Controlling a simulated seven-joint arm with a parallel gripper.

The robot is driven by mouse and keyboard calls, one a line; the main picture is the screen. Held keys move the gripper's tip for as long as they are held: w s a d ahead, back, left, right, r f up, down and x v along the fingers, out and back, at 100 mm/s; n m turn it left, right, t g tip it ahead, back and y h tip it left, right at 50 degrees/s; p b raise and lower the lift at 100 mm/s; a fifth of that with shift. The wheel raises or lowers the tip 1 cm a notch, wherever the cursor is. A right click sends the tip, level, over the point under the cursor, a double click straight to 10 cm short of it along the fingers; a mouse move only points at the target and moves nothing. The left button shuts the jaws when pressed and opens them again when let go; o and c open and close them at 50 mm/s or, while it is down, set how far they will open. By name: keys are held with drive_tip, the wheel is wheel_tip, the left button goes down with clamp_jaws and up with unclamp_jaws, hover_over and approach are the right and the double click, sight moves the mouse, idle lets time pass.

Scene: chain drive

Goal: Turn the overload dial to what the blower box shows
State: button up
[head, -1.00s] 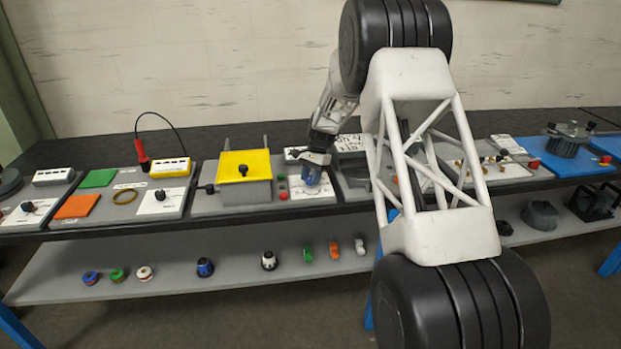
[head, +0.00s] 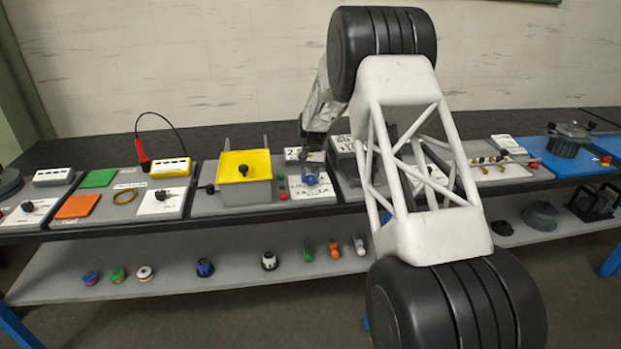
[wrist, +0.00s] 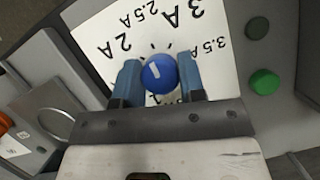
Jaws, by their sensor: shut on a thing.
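The overload dial is a round blue knob (wrist: 159,72) with a white pointer mark, on a white plate (wrist: 90,35) marked 2 A, 2.5 A, 3 A and 3.5 A. In the wrist view the mark points up and left, toward the 2 A and 2.5 A side; its exact setting is unclear. My gripper (wrist: 159,80) has its blue fingers shut on opposite sides of the knob. In the head view the dial plate (head: 325,194) lies right of the yellow-topped box. I cannot tell which unit is the blower box; the small cards are too blurred to read surely.
Two green buttons (wrist: 264,82) sit right of the dial in the wrist view. The yellow-topped box (head: 245,165) stands left of the dial, and a grey box (head: 345,160) is close at right. Loose knobs and small parts lie on the lower shelf (head: 200,292).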

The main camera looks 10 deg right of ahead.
drive_tip(key=o, duration=0.9)
drive_tip(key=shift+o, duration=0.2)
drive_tip(key=v, duration=0.7)
drive_tip(key=shift+r, duration=0.35)
drive_tip(key=shift+w, duration=0.15)
